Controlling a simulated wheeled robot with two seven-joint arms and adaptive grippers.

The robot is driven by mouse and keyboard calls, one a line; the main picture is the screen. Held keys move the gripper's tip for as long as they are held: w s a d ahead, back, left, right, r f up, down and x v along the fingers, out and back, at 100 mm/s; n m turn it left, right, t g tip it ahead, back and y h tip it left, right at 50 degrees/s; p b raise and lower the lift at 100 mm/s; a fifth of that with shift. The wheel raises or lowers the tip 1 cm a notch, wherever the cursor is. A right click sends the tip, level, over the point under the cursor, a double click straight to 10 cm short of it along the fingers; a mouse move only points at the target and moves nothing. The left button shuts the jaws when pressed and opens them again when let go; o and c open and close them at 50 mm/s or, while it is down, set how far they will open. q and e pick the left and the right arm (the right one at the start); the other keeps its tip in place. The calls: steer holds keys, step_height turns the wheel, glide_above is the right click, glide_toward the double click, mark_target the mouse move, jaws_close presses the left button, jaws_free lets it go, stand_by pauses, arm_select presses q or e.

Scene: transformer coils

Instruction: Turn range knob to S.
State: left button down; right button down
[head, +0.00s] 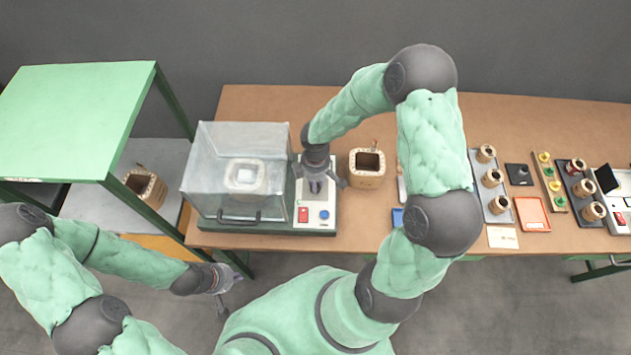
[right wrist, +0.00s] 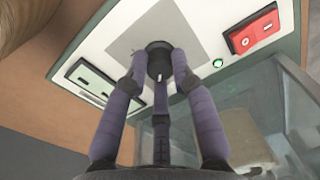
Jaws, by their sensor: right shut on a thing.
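The range knob (right wrist: 158,58) is a dark round knob on a grey square of the tester's light panel (head: 311,222). My right gripper (right wrist: 158,75) has its fingers closed around the knob, and in the head view it (head: 318,187) reaches down onto the panel from above. A small pale mark shows on the knob between the fingers. Range letters, including S, cannot be read, so the knob's setting cannot be told. The fingers hide part of the knob's rim. My left gripper (head: 227,287) is open and empty, low in front of the bench.
A clear box (head: 225,165) with a handle stands left of the panel. A red switch (right wrist: 252,30) and green lamp (right wrist: 217,63) sit near the knob. A coil (head: 367,168) stands to the right, and another (head: 146,187) on the left shelf. Trays with coils fill the bench's right.

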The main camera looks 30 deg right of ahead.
steer(key=shift+w, duration=0.1)
steer(key=c, duration=1)
jaws_free()
steer(key=shift+c, duration=0.2)
steer(key=shift+r, duration=0.1)
step_height(320, 180, up, 12)
steer(key=shift+w+d, duration=0.1)
